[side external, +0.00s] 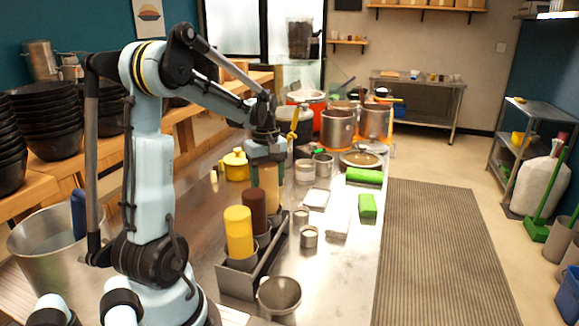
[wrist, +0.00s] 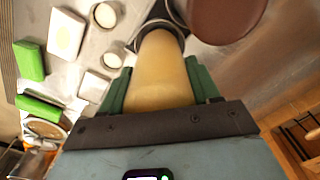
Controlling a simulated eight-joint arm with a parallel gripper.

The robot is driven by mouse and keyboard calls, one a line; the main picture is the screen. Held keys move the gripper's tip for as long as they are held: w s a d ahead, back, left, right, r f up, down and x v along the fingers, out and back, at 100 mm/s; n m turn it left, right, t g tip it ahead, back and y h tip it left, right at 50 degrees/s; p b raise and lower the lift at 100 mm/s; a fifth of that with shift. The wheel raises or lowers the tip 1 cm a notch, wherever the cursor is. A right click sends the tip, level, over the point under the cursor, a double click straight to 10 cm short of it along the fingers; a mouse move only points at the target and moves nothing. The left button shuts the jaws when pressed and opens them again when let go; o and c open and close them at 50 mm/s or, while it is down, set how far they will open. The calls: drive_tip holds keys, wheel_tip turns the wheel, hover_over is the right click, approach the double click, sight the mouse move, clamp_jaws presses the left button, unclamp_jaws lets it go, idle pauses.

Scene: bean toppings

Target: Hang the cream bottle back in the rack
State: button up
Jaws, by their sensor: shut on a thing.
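The cream bottle (side external: 270,182) is upright at the far end of the rack (side external: 271,272), beyond the brown bottle (side external: 254,206) and the yellow bottle (side external: 238,232). My gripper (side external: 267,158) is above it, shut on its upper part. In the wrist view the cream bottle (wrist: 158,75) lies between the green fingers of my gripper (wrist: 155,85). Its far end meets a dark ring of the rack (wrist: 181,20), and seems to be at or in it; the depth is hard to tell. The brown bottle (wrist: 225,12) is close beside it.
A steel bowl (side external: 279,296) stands by the rack's near end. Small tins (side external: 309,238), white packets (side external: 340,222) and green blocks (side external: 367,207) lie to the right. A yellow pot (side external: 235,167) stands behind left, and large pots (side external: 338,129) are further back.

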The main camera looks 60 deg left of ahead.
drive_tip(key=shift+f, duration=0.3)
drive_tip(key=shift+f, duration=0.1)
drive_tip(key=shift+f, duration=1.25)
drive_tip(key=o, duration=0.7)
drive_tip(key=shift+o, duration=0.9)
drive_tip(key=shift+r, duration=3.75)
